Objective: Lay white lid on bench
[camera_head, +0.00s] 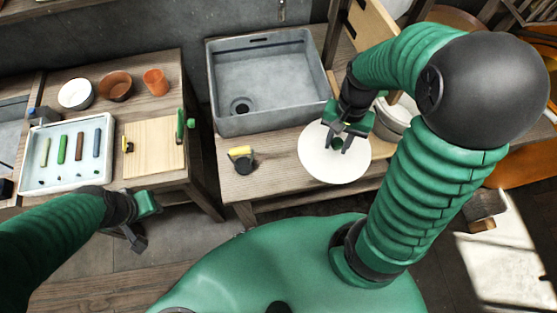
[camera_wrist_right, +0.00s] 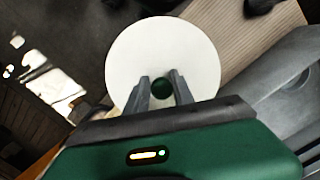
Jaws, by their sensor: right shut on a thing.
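My right gripper (camera_head: 338,146) is shut on the knob from above.
A grey sink (camera_head: 224,90) stands at the back of the bench. A yellow-and-black item (camera_head: 242,158) lies left of the lid. A pale round pot (camera_head: 388,122) is partly hidden behind my right arm. A left table holds a tray (camera_head: 42,182), a board (camera_head: 150,135) and bowls.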

